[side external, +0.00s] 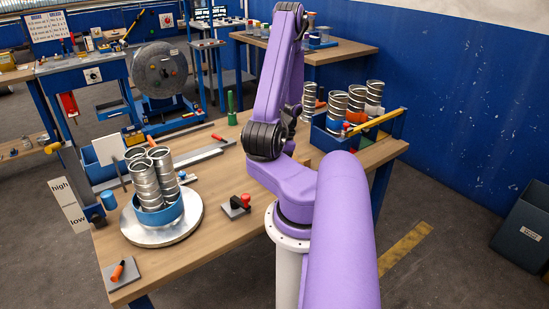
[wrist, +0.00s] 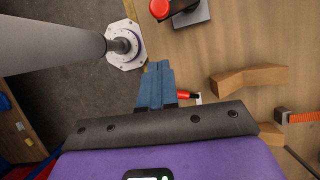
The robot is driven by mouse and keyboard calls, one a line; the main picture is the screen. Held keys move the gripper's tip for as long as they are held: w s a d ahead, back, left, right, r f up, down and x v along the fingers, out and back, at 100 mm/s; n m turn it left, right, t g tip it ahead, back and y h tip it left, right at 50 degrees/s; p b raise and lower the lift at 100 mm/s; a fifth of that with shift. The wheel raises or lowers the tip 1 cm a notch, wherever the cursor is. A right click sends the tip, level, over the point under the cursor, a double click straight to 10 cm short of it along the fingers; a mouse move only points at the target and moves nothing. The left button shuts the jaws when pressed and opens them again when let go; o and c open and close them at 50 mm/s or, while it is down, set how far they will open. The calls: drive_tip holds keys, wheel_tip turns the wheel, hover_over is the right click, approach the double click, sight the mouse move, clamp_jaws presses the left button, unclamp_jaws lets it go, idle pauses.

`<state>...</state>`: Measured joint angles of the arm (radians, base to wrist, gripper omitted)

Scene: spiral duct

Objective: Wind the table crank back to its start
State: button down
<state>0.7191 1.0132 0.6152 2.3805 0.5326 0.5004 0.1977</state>
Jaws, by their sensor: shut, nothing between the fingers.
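Which part is the table crank is not clear. A red-knobbed fixture (side external: 240,203) stands on a grey plate on the bench near my arm; its red knob also shows at the top of the wrist view (wrist: 160,9). An orange-handled fixture (side external: 118,271) sits on a grey plate at the bench's front left corner. A small red-handled part (wrist: 187,95) lies right beside my gripper (wrist: 157,68) in the wrist view; contact cannot be told. My gripper is shut and empty, its blue fingers pressed together. It is hidden in the side view.
A silver turntable (side external: 190,226) holds upright spiral ducts in a blue ring. A blue bin (side external: 325,139) of ducts stands at the back right. An angled wooden block (wrist: 248,78) lies right of my fingers. A high/low sign (side external: 67,203) hangs at the bench's left edge.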

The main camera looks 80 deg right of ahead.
sight(248, 194)
drive_tip(key=w+d+r+n+g+y, duration=0.1)
drive_tip(key=w+d+r+n+g, duration=0.1)
drive_tip(key=w+d+r+n, duration=0.3)
drive_tip(key=a+f, duration=0.3)
drive_tip(key=f, duration=0.2)
drive_tip(key=w+a+f+n, duration=0.1)
drive_tip(key=a+f, duration=0.2)
drive_tip(key=f, duration=0.3)
drive_tip(key=shift+w+a+f, duration=0.25)
drive_tip(key=shift+a+f, duration=0.05)
drive_tip(key=shift+a, duration=0.05)
drive_tip(key=shift+a, duration=0.1)
drive_tip(key=shift+w+a, duration=0.2)
drive_tip(key=shift+a, duration=0.75)
drive_tip(key=shift+d, duration=0.1)
